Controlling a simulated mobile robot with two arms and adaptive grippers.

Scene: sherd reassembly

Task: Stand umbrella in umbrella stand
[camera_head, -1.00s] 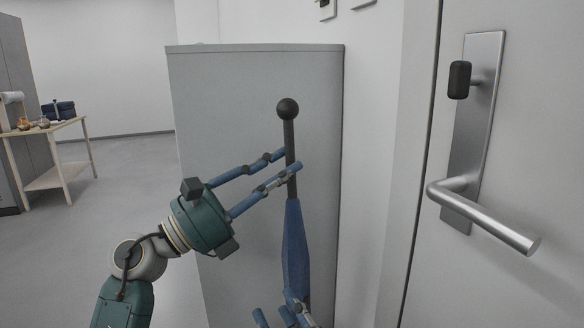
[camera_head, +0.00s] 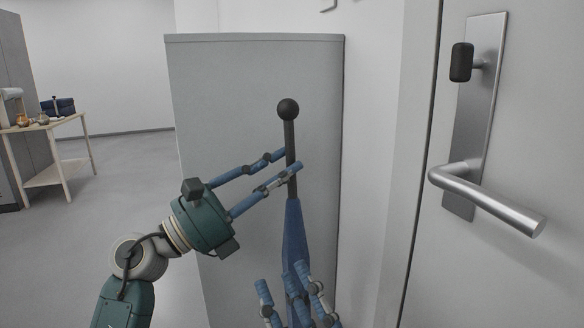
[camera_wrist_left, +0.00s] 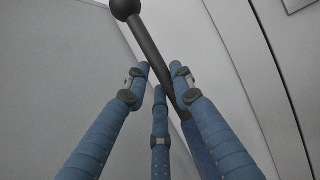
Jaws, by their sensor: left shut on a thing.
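The umbrella (camera_head: 294,234) has a dark handle with a ball knob and a folded blue canopy. It stands nearly upright, knob up, in front of a grey cabinet. My left gripper (camera_head: 290,160) is shut on its dark shaft, below the knob. In the left wrist view the umbrella (camera_wrist_left: 150,48) runs between the fingers of my left gripper (camera_wrist_left: 160,85). My right gripper (camera_head: 292,285) is at the bottom of the head view with fingers spread around the lower canopy; whether they touch it is unclear. The umbrella's lower end is out of view. I see no umbrella stand.
The grey cabinet (camera_head: 225,110) is close behind the umbrella. A door with a metal lever handle (camera_head: 490,200) is at the right. A wooden table (camera_head: 48,130) with small objects stands far left. The floor (camera_head: 120,180) between is clear.

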